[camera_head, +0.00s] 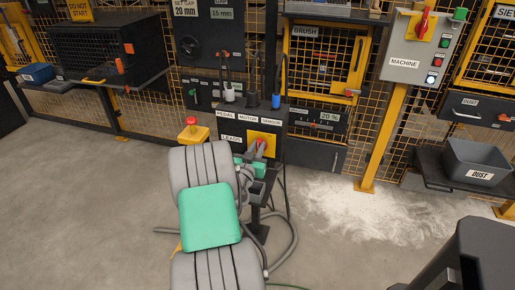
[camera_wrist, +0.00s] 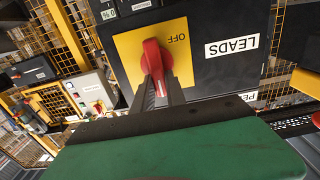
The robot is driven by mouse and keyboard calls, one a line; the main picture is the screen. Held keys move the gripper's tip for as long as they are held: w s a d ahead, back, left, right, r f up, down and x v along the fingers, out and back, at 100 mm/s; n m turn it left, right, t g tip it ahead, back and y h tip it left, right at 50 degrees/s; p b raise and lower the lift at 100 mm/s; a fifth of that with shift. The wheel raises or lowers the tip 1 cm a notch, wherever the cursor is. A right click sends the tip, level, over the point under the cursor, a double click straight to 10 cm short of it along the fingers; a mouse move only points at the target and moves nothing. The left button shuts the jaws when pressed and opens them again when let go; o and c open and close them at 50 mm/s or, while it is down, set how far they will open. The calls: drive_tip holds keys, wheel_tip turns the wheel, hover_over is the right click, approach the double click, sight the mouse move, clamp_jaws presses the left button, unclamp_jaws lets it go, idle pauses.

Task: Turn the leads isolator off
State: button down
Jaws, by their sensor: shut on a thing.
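The leads isolator is a red rotary handle (camera_wrist: 156,62) on a yellow plate (camera_wrist: 127,44), beside a white LEADS label (camera_wrist: 231,46). The word OFF is on the plate, upside down in the wrist view. The handle's white-marked end points down in that view, away from OFF. In the head view the yellow plate (camera_head: 251,138) is on the front of a dark box (camera_head: 228,127), and the handle is partly hidden. My gripper (camera_wrist: 161,88) is shut on the handle, one dark finger on each side.
Grey cables hang by the box's stand, right of my arm. Plugs (camera_head: 276,101) stand on its top. A yellow box with a red button (camera_head: 191,121) is at left. A MACHINE panel (camera_head: 416,50) on a yellow post is at right. Dusty floor (camera_head: 347,215) lies open between.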

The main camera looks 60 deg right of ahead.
drive_tip(key=shift+n, duration=0.4)
drive_tip(key=shift+w+a+f+n+p, duration=0.15)
drive_tip(key=shift+w+f+n, duration=0.2)
drive_tip(key=shift+n, duration=2.5)
drive_tip(key=shift+w+d+f+n+p, duration=0.1)
drive_tip(key=shift+w+f+n, duration=0.2)
drive_tip(key=shift+n, duration=2.6)
drive_tip(key=shift+w+a+f+n+p, duration=0.15)
drive_tip(key=shift+w+f+n, duration=0.2)
drive_tip(key=shift+n, duration=2.5)
drive_tip(key=c, duration=1.4)
unclamp_jaws()
drive_tip(key=shift+o, duration=0.2)
